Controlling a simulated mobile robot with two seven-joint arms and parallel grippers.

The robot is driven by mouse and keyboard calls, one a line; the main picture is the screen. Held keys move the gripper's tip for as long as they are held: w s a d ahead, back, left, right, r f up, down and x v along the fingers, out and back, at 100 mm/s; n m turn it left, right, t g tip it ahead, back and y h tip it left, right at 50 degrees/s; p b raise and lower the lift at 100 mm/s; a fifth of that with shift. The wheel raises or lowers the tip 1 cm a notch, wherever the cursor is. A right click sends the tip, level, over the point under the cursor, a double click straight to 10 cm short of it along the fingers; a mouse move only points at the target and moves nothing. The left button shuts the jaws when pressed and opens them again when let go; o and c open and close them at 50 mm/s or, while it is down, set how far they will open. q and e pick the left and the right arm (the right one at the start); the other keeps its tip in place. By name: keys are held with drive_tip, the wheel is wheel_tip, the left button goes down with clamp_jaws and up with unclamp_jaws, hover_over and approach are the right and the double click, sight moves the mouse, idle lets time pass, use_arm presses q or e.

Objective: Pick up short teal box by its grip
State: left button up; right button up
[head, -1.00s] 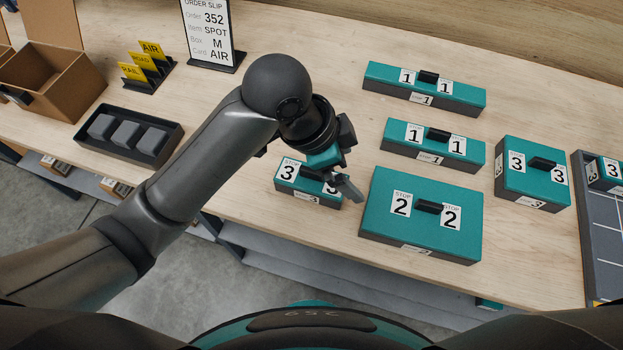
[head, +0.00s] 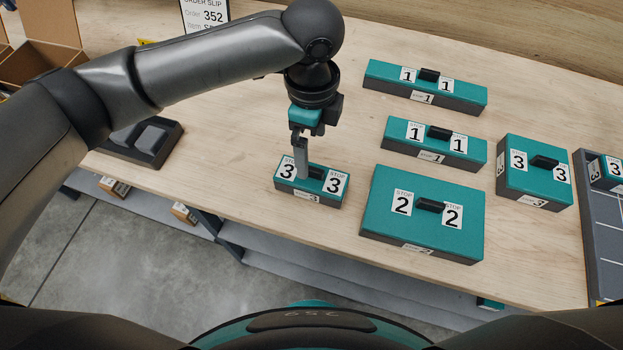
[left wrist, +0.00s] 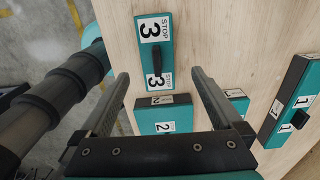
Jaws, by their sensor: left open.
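The short teal box (head: 310,187) marked 3 sits near the table's front edge, with a black grip (head: 317,172) on its lid. My left gripper (head: 302,172) points down over this box; its fingers hide part of the lid in the head view. In the left wrist view the gripper (left wrist: 160,74) is open, with nothing between its fingers. Ahead of it there, the box (left wrist: 140,15) and its black grip (left wrist: 157,62) lie in line with the gap between the fingers. I cannot tell the exact height above the grip. My right gripper is not in view.
A large teal box (head: 385,205) marked 2 stands close on the right. Two long boxes marked 1 (head: 385,76) (head: 395,135) and another box marked 3 (head: 520,182) stand farther right. Wood is bare left of the short box.

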sight(311, 176)
use_arm(q)
wheel_tip(311, 176, down, 5)
drive_tip(key=shift+r+b, duration=0.1)
drive_tip(key=shift+b, duration=0.2)
drive_tip(key=shift+s+f+b, duration=0.15)
drive_tip(key=shift+f+b, duration=0.05)
drive_tip(key=shift+f, duration=1.15)
drive_tip(key=shift+s+f+b, duration=0.15)
drive_tip(key=shift+f, duration=1.15)
drive_tip(key=shift+c, duration=0.4)
clamp_jaws()
drive_tip(key=shift+r, duration=0.1)
